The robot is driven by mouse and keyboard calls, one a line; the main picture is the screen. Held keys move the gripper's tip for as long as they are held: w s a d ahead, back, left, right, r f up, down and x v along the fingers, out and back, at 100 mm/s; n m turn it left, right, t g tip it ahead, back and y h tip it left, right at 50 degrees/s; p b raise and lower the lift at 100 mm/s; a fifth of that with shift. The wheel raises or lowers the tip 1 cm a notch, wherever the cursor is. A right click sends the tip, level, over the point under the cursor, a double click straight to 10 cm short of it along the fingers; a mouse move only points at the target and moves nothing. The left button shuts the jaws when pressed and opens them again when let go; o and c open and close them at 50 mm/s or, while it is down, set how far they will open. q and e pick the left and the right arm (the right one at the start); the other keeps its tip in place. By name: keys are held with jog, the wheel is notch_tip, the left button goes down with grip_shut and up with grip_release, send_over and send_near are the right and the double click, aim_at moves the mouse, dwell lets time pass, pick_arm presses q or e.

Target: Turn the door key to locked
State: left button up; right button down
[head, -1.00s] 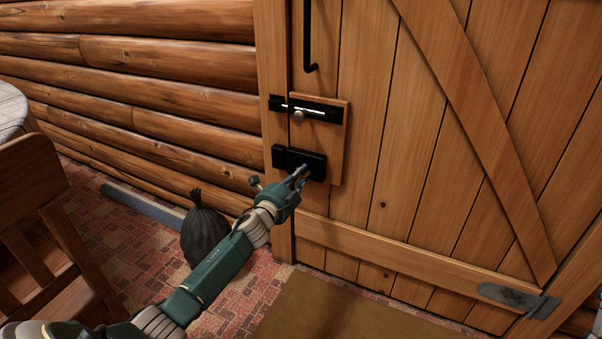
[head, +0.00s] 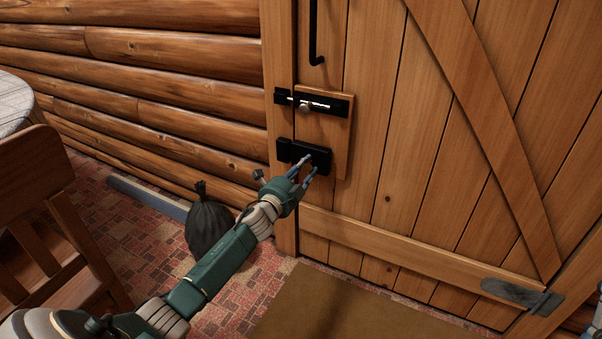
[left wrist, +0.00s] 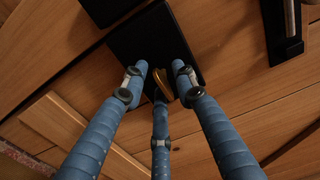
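The black door lock (head: 287,150) is a dark box on the wooden door, below the sliding bolt. In the left wrist view its black plate (left wrist: 138,40) fills the top middle, with a brass-coloured key (left wrist: 161,84) standing out from it. My left gripper (head: 309,165) is in front of the lock. In the left wrist view its blue fingers (left wrist: 160,80) are spread around the key, with gaps visible beside it. The key's far end and exact angle are partly hidden. A small bluish piece at the lower right edge of the head view may be my right gripper; its fingers cannot be made out.
The sliding bolt (head: 320,104) and a black pull handle (head: 313,30) are above the lock. A black bag (head: 209,225) stands by the log wall. A wooden chair (head: 45,220) is at the left, and a brown mat (head: 340,310) lies before the door.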

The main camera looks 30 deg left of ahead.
pick_arm(q)
jog(key=s, duration=1.2)
jog(key=shift+d, duration=0.4)
jog(key=shift+d, duration=0.1)
